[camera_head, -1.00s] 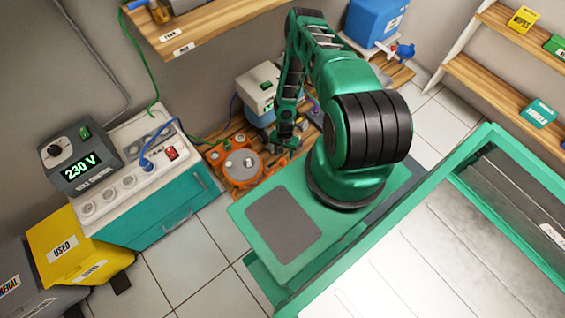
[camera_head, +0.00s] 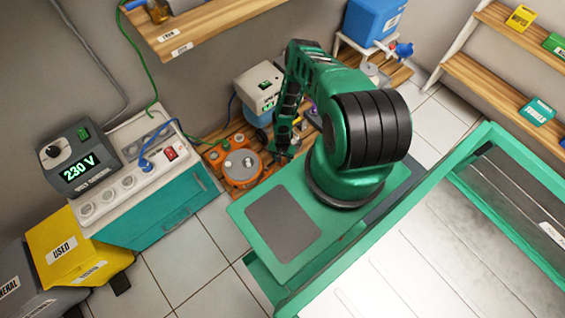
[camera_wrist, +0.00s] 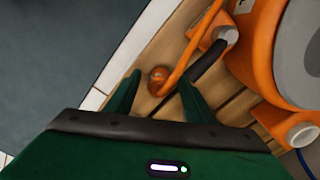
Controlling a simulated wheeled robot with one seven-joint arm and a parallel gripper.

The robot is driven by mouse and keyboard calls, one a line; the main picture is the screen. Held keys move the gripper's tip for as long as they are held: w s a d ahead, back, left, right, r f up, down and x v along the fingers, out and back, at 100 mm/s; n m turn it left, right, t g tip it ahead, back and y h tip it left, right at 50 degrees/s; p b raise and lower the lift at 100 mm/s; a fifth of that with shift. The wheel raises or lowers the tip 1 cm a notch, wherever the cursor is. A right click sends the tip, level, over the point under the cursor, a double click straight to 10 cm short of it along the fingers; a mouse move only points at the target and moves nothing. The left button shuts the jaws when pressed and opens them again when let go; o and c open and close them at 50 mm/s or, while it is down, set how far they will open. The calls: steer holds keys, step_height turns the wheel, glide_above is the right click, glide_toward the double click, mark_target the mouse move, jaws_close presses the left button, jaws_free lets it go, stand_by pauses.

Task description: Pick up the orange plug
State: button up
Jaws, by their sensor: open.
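In the wrist view, the orange plug (camera_wrist: 158,76) is a small rounded orange piece on the wooden slats, with an orange cable running up and right from it. My gripper (camera_wrist: 160,79) is open, with one green finger on each side of the plug near its tips. I cannot tell how far above the plug the fingers are. In the head view, my gripper (camera_head: 281,158) hangs just right of the orange round device (camera_head: 240,167), and the plug cannot be made out there.
The orange device's body (camera_wrist: 285,60) and its tube-like ends stand close to the right of my fingers. A dark rod lies beside the cable. A white-topped teal cabinet (camera_head: 160,215) stands left of the device.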

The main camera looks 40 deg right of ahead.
steer(key=c, duration=1.2)
steer(key=shift+r, duration=0.1)
steer(key=shift+r, duration=4.95)
